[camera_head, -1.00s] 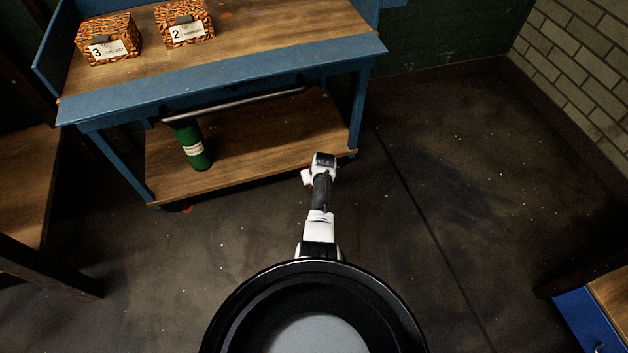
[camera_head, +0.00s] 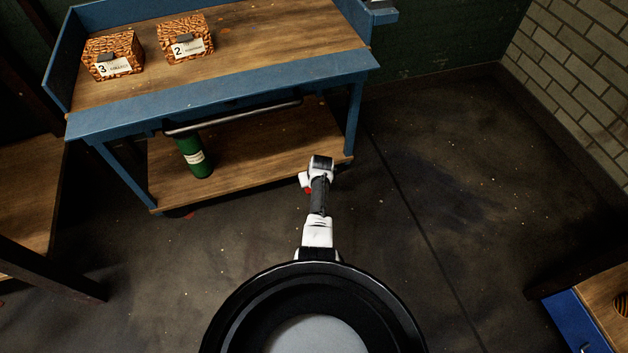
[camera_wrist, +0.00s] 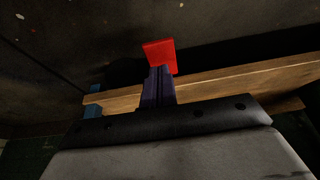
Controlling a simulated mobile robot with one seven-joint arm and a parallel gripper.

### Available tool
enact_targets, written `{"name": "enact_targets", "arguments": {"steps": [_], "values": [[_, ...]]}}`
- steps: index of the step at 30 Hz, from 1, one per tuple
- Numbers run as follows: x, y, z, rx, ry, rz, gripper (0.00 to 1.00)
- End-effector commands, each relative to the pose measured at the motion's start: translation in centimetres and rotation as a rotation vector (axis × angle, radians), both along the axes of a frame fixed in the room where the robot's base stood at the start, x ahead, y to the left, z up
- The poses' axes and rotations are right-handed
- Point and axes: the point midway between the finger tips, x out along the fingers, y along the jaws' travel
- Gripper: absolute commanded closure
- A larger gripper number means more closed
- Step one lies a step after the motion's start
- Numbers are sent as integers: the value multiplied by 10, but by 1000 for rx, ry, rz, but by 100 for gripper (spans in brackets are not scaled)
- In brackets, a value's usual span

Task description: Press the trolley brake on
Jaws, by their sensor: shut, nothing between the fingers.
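The trolley (camera_head: 225,95) is a blue bench with a wooden top and a lower wooden shelf. In the wrist view a red pedal-like plate (camera_wrist: 160,55), likely the brake, shows just beyond my fingertips, beside the shelf edge (camera_wrist: 215,84). My gripper (camera_wrist: 158,72) is shut and empty; its dark fingers overlap the plate's lower edge in the picture. I cannot tell whether they touch it. In the head view my arm reaches down to the trolley's right front corner and hides the fingers. A small red patch (camera_head: 308,190) shows beside the arm there.
Two patterned boxes, labelled 3 (camera_head: 112,56) and 2 (camera_head: 184,38), stand on the trolley top. A green cylinder (camera_head: 193,156) stands on the lower shelf. Another red bit (camera_head: 190,215) is low at the trolley's left.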

Motion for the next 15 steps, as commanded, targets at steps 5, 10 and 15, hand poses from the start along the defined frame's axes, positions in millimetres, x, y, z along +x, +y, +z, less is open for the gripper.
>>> {"name": "enact_targets", "arguments": {"steps": [5,10,15], "values": [[-14,-5,22,0,-1,0,100],[-28,-9,36,0,0,-1,100],[-41,-14,49,0,0,0,100]]}}
